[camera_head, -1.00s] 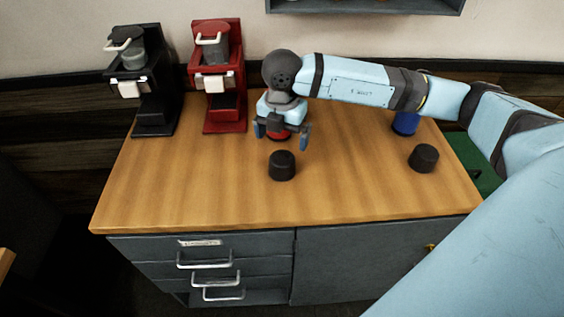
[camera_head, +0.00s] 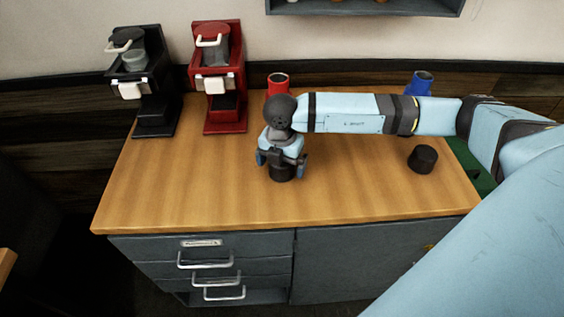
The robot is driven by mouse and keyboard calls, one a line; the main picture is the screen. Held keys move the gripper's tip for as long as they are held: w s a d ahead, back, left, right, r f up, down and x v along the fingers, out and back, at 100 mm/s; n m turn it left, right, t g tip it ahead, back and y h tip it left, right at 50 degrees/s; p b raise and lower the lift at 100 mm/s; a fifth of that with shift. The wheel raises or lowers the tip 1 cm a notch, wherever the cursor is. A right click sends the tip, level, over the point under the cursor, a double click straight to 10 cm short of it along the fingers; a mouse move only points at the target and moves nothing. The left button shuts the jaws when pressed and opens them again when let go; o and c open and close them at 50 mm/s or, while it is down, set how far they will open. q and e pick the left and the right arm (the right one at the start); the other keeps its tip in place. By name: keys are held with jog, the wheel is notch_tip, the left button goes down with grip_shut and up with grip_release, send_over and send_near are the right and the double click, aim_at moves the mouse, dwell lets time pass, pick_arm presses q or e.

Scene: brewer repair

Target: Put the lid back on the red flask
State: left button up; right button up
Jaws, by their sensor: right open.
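The red flask (camera_head: 278,85) stands on the counter behind my right arm, with its open top showing and its lower part hidden. A black lid (camera_head: 282,174) sits on the counter in front of it, directly under my right gripper (camera_head: 282,167). The gripper points down and is open, with its fingers around or just above the lid; I cannot tell whether they touch it. A second black lid (camera_head: 423,158) lies on the counter to the right. The blue flask (camera_head: 420,84) stands open behind my right arm. My left gripper is not in view.
A black brewer (camera_head: 140,85) and a red brewer (camera_head: 219,80) stand at the back left of the wooden counter (camera_head: 180,195). A shelf (camera_head: 365,6) hangs on the wall above. The counter's left and front parts are clear. Grey drawers (camera_head: 210,265) are below.

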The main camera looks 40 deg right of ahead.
jog(key=shift+f, duration=0.4)
jog(key=c, duration=1)
jog(key=shift+o, duration=0.2)
jog(key=shift+r, duration=0.1)
notch_tip(320, 180, up, 20)
